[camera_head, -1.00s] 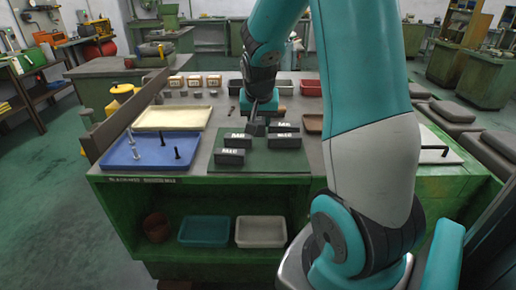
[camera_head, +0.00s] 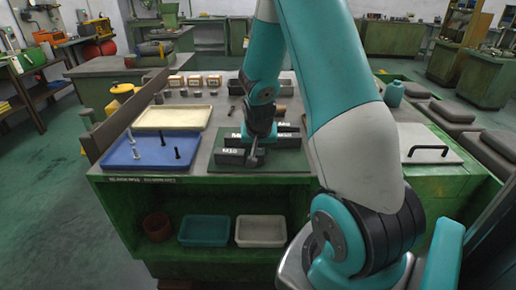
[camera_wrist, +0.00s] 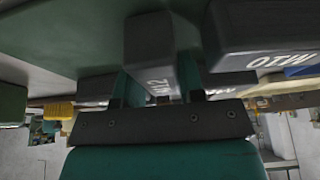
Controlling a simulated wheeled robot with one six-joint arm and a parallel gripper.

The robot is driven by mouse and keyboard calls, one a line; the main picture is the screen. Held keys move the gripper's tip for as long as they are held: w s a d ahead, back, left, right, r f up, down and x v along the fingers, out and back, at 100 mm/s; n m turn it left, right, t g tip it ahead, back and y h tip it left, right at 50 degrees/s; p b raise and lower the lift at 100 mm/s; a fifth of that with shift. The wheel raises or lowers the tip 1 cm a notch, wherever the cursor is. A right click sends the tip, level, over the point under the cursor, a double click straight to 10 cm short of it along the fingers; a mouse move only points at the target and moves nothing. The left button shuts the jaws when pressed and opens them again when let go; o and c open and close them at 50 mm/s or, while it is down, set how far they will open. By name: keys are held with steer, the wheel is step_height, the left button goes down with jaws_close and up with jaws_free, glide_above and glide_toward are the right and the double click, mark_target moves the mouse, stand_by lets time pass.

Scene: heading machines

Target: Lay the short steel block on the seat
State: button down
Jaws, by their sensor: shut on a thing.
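My gripper (camera_head: 254,160) is low over the dark green mat (camera_head: 275,164), just right of the front-left block marked M10 (camera_head: 230,157). It is shut on a small grey steel block, mostly hidden in the head view by the fingers. In the wrist view a dark grey block (camera_wrist: 149,45) shows between the fingers (camera_wrist: 154,88), with a label that seems to end in 12. The block marked M10 stands close on its right (camera_wrist: 262,35). I cannot tell whether the held block touches the mat. No separate seat can be made out.
Other dark blocks (camera_head: 287,128) stand behind my gripper. A blue tray (camera_head: 150,155) with upright bolts and a cream tray (camera_head: 173,117) are on the left. A plate with a black handle (camera_head: 428,152) is on the right. The mat's front right is bare.

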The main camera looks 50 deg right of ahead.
steer(key=c, duration=1)
jaws_free()
steer(key=shift+f, duration=0.1)
steer(key=shift+r, duration=0.35)
steer(key=v, duration=1.2)
steer(key=s+a+r+n+y, duration=0.1)
steer(key=s+a+n+y, duration=0.1)
steer(key=a, duration=0.7)
steer(key=s+a+r+n+g+y, duration=0.1)
steer(key=s+a+n, duration=0.3)
steer(key=a, duration=0.5)
steer(key=s+a+r+n+y, duration=0.3)
steer(key=a+n, duration=0.4)
steer(key=a, duration=0.2)
steer(key=shift+a+y, duration=0.3)
steer(key=shift+a, duration=0.1)
steer(key=s+a+n, duration=0.1)
steer(key=s, duration=0.1)
steer(key=s+a+n+g, duration=0.1)
steer(key=s+a, duration=0.1)
steer(key=s+a+r+n+g+y, duration=0.1)
steer(key=s+n, duration=0.1)
steer(key=shift+s+a+r, duration=0.1)
steer(key=shift+s+a, duration=0.15)
steer(key=shift+a, duration=0.05)
steer(key=shift+c, duration=0.4)
steer(key=shift+a, duration=0.1)
